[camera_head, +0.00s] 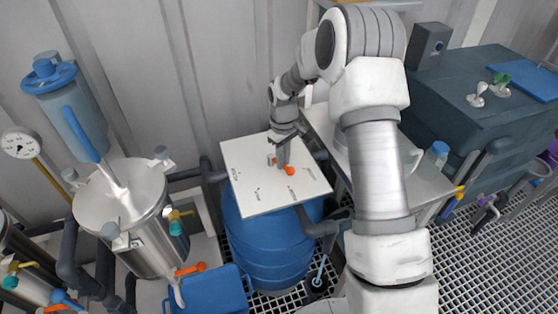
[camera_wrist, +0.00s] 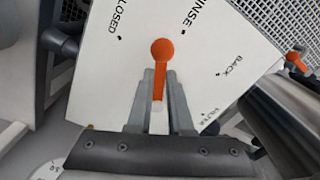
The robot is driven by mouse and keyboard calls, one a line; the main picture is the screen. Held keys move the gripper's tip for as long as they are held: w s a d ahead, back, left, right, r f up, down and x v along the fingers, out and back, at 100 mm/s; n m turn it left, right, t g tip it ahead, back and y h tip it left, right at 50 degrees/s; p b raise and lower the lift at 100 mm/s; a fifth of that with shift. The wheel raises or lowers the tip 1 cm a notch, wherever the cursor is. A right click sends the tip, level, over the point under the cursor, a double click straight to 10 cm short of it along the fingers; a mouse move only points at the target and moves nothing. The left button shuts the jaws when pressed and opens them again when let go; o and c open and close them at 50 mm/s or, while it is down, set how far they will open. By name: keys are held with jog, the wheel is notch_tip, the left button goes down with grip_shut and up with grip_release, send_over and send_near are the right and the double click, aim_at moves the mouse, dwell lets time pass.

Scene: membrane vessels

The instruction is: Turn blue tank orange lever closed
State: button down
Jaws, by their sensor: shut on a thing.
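The blue tank (camera_head: 270,250) stands in the middle of the head view under a tilted white square panel (camera_head: 250,190). The orange lever (camera_head: 289,170) sits on that panel, partly hidden by my gripper (camera_head: 283,162). In the wrist view the lever's round orange knob (camera_wrist: 162,49) sticks out past the fingertips. Its stem runs between the two grey fingers of my gripper (camera_wrist: 160,78), which are shut on it. The panel shows the labels CLOSED, RINSE, BACK and a partly legible FILTER. The knob points toward the gap between CLOSED and RINSE.
A steel vessel (camera_head: 125,205) with a blue filter housing (camera_head: 72,110) stands at left. A dark blue-grey tank (camera_head: 475,110) and a grey bench (camera_head: 425,180) are at right. Another orange handle (camera_head: 190,269) lies lower left of the blue tank. Dark pipes run beside the panel.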

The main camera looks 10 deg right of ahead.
jog(key=n, duration=0.1)
jog(key=w+d+n, duration=0.1)
jog(key=shift+n, duration=0.4)
jog(key=shift+w+d+n+p, duration=0.2)
jog(key=shift+w+n+p, duration=0.15)
jog(key=shift+n, duration=0.65)
jog(key=shift+w+d+n+p, duration=0.2)
jog(key=shift+w+n, duration=0.2)
jog(key=shift+n, duration=0.6)
jog(key=c, duration=0.8)
grip_release()
notch_tip(320, 180, up, 18)
jog(key=shift+f+p, duration=0.25)
jog(key=shift+p, duration=0.3)
